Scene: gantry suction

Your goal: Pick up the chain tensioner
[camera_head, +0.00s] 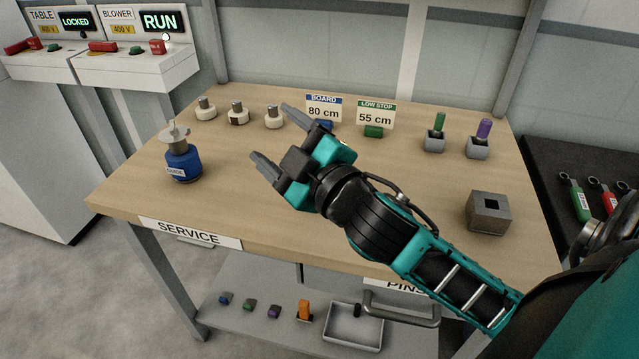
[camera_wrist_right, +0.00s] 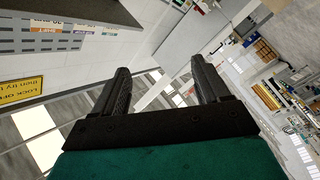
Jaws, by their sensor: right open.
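My right gripper (camera_head: 272,136) is open and empty above the middle of the wooden service table (camera_head: 345,205). In the right wrist view its two fingers (camera_wrist_right: 160,82) stand apart with nothing between them. I cannot tell for sure which thing is the chain tensioner. A blue labelled pot with a metal top (camera_head: 181,160) stands on the table left of the gripper, apart from it. Two tools, one green-handled (camera_head: 577,199) and one red-handled (camera_head: 605,197), lie on a dark surface at the right. My left gripper is out of view.
Several small white-based fittings (camera_head: 205,108) stand along the back left. Signs for board (camera_head: 323,107) and low stop (camera_head: 375,114) stand behind. Green (camera_head: 436,137) and purple (camera_head: 480,139) pins sit in grey blocks. A grey-brown socketed block (camera_head: 488,212) stands at right. The lower shelf holds a tray (camera_head: 353,329).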

